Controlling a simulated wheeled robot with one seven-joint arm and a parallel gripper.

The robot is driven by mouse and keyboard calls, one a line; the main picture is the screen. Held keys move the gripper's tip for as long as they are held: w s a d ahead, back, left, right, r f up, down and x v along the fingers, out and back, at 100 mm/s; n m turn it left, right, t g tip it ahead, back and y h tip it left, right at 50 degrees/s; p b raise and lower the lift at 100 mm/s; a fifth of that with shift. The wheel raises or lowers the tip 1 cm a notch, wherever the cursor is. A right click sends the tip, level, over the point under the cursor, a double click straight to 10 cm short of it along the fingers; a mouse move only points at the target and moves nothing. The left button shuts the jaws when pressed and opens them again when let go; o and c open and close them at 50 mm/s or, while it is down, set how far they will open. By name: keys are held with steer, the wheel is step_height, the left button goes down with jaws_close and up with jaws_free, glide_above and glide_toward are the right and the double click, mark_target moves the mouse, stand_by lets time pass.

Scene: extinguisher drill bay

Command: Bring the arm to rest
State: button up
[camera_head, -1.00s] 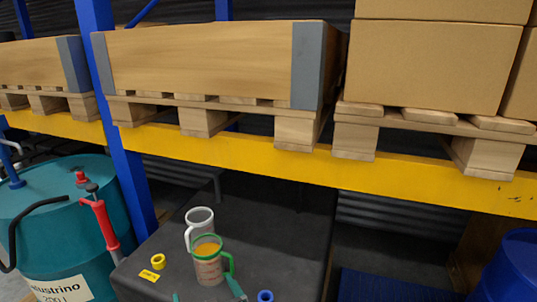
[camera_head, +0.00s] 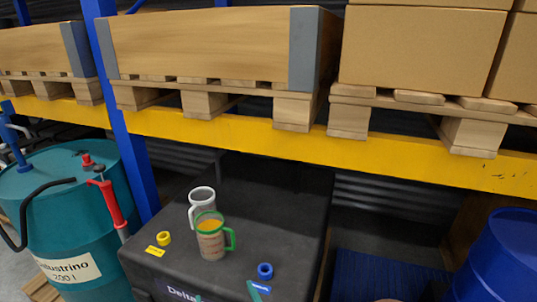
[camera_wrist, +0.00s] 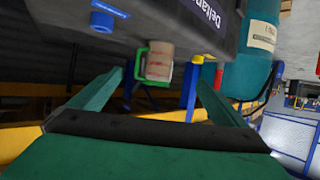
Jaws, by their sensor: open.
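My gripper (camera_wrist: 161,82) is open, its two green fingers spread with nothing held between them. In the head view only teal fingertips (camera_head: 228,294) show at the bottom edge. A mug with green rim and handle and orange content (camera_head: 210,240) stands upright on a black case (camera_head: 275,215). In the wrist view this mug (camera_wrist: 160,62) appears beyond the fingertips, apart from them. A yellow ring (camera_head: 163,238) and a blue ring (camera_head: 265,271) lie on the case beside coloured labels.
A teal drum (camera_head: 75,225) with a red-handled pump stands left of the case. A blue drum (camera_head: 500,265) is at the right. A yellow rack beam (camera_head: 370,155) crosses above the case, carrying pallets with boxes (camera_head: 425,50). The case top behind the mugs is clear.

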steer(key=s+d+f+m+t+h, duration=0.1)
steer(key=s+d+f, duration=0.3)
steer(key=s+f, duration=0.25)
steer(key=s+d+f+m+h, duration=0.1)
steer(key=s+d+f, duration=0.4)
steer(key=s, duration=0.2)
steer(key=s+d+m+t+h, duration=0.1)
steer(key=s+m+h, duration=0.1)
steer(key=s, duration=1.7)
steer(key=shift+s+d+r, duration=0.25)
steer(key=shift+d, duration=0.15)
